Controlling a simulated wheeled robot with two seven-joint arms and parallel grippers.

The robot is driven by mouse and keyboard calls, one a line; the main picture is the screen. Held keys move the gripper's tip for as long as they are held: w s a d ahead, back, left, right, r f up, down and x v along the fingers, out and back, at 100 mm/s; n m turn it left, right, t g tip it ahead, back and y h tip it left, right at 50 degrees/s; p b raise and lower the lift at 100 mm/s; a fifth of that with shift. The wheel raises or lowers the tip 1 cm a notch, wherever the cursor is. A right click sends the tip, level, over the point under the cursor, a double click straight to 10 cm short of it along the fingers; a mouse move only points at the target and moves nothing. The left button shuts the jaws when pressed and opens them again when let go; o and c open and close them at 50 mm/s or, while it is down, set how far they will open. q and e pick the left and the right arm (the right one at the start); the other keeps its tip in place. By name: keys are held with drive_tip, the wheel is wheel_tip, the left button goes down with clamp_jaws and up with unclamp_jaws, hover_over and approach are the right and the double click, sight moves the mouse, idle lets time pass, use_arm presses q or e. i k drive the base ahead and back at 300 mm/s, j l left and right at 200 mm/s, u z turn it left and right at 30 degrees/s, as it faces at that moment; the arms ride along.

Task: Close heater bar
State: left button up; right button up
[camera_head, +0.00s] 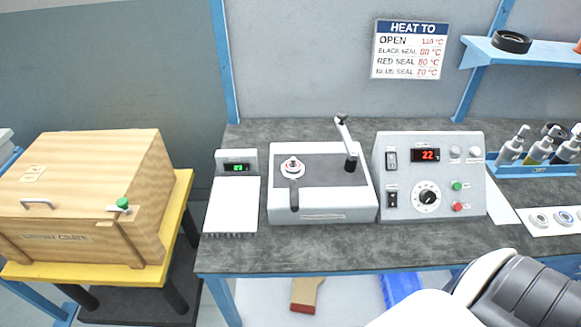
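The heater (357,206) is a low white box with a dark top, standing in the middle of the bench. A slim light-grey bar, which looks like the heater bar (343,131), rises from a black post (351,162) at the heater's right side. It points up and back, clear of the left side. On the left of the dark top sits a round metal part (292,165), with a dark grip-like piece (294,194) in front of it. Neither of my grippers shows. Part of a white and dark-grey arm, seemingly mine, fills the bottom right corner.
A control box (407,175) reading 22 stands close right of the heater. A white scale (231,205) stands close left. A wooden crate (85,191) sits on a yellow stand further left. Bottles (513,147) stand at the right. The bench front strip (330,245) is clear.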

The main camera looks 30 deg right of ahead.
sight(351, 150)
drive_tip(key=z, duration=1.4)
